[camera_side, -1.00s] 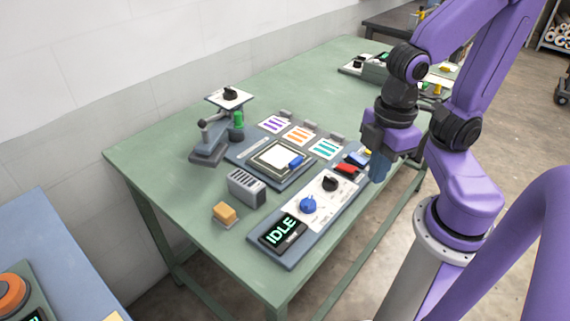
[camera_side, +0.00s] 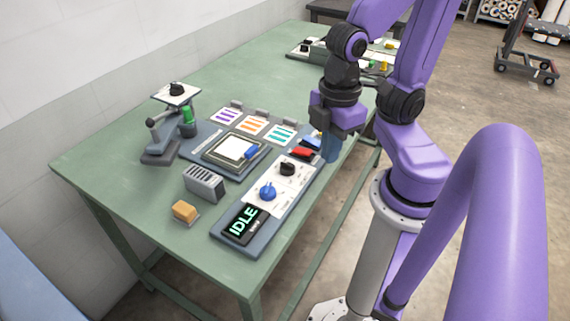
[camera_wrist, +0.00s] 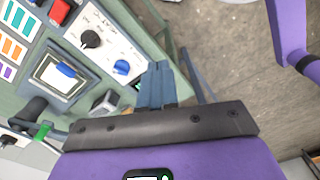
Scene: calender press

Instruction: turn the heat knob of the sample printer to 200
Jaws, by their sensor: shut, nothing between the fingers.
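The sample printer's control panel (camera_side: 252,205) lies along the table's front edge, with a lit "IDLE" display (camera_side: 243,221) at its near end. It carries a blue knob (camera_side: 268,190) and a black knob (camera_side: 287,168). The wrist view also shows the black knob (camera_wrist: 90,38) and the blue knob (camera_wrist: 121,67). The printed labels are too small to read, so I cannot tell which one is the heat knob or its setting. My gripper (camera_side: 331,150) is shut and empty, pointing down beside the panel's far end, apart from both knobs. Its blue fingers (camera_wrist: 156,88) show in the wrist view.
A red button (camera_side: 302,153) and a blue one (camera_side: 312,144) sit at the panel's far end, close to my gripper. A framed pad (camera_side: 214,158), a grey slotted block (camera_side: 204,185) and a yellow block (camera_side: 185,211) stand left of the panel.

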